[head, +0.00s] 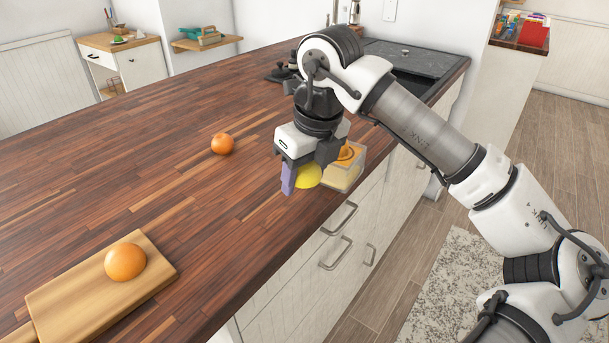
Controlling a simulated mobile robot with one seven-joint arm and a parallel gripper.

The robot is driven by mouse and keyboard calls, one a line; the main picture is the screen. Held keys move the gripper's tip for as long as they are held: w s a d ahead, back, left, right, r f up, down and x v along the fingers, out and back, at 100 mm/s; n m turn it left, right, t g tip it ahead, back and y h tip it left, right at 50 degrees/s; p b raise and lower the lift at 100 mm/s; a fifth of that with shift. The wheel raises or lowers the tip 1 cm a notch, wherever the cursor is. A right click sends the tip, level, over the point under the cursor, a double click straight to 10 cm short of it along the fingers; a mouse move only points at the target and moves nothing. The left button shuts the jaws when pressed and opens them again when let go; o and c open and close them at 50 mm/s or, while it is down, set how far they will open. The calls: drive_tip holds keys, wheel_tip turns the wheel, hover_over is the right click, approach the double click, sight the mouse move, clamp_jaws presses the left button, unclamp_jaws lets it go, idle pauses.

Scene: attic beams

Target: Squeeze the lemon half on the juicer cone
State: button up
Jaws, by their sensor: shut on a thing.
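My gripper (304,177) is shut on a yellow lemon half (309,176) above the right edge of the wooden counter. One purple finger shows at the left of the lemon half. The juicer (344,179), a clear and pale yellow container with an orange top, stands just behind and to the right of the lemon half, near the counter edge. My gripper hides part of the juicer, and I cannot tell whether the lemon half touches it.
An orange (125,261) rests on a wooden cutting board (78,292) at the front left. Another orange fruit (222,143) lies on the counter (165,190) left of my gripper. A dark sink (425,88) is behind. The counter between is clear.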

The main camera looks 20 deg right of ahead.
drive_tip(key=shift+w+a+p+v, duration=0.15)
drive_tip(key=shift+p+v, duration=0.25)
drive_tip(key=shift+v, duration=0.35)
drive_tip(key=shift+w+p+v, duration=0.1)
drive_tip(key=shift+p+v, duration=0.25)
drive_tip(key=shift+v, duration=0.35)
drive_tip(key=shift+w+a+p+v, duration=0.15)
drive_tip(key=shift+p+v, duration=0.25)
drive_tip(key=shift+v, duration=0.35)
